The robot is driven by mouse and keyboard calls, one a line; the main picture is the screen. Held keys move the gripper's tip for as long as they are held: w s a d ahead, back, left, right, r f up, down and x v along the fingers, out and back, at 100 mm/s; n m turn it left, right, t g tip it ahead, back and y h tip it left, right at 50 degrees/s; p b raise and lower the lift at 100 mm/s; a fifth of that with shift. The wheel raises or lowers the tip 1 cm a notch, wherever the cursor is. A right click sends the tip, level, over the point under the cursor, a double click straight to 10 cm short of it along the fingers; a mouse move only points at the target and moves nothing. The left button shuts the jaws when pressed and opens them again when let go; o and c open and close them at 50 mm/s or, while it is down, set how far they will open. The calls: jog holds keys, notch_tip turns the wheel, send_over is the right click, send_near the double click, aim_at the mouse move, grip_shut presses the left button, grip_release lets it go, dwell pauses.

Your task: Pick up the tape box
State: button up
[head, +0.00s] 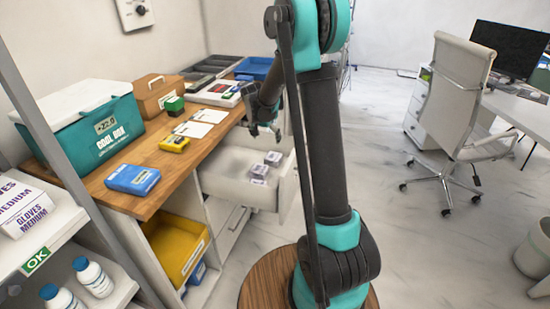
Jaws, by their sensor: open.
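My gripper (265,132) is open and empty, fingers pointing down, above the open white drawer (222,180). In the drawer lie two small white and purple boxes, a farther box (273,158) and a nearer box (259,172). They appear below the gripper and apart from it. Their labels are too small to read, so I cannot tell for sure which thing is the tape box. A yellow box (174,144) and a blue box (132,179) lie on the wooden counter (165,166).
A teal and white cool box (98,138), a brown case (157,96) and a small green box (175,104) stand on the counter. A yellow bin (178,250) is beneath it. A shelf with a gloves box (28,203) is at left. Floor on the right is clear up to the chair (453,100).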

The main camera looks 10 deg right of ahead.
send_near(273, 156)
jog(key=x, duration=0.5)
jog(key=shift+s+a+f, duration=0.1)
jog(key=shift+a+f, duration=0.05)
jog(key=shift+f, duration=0.05)
jog(key=shift+x, duration=2.6)
jog(key=shift+c, duration=0.4)
jog(key=c, duration=1.1)
jog(key=shift+r, duration=0.1)
jog(key=shift+c, duration=0.2)
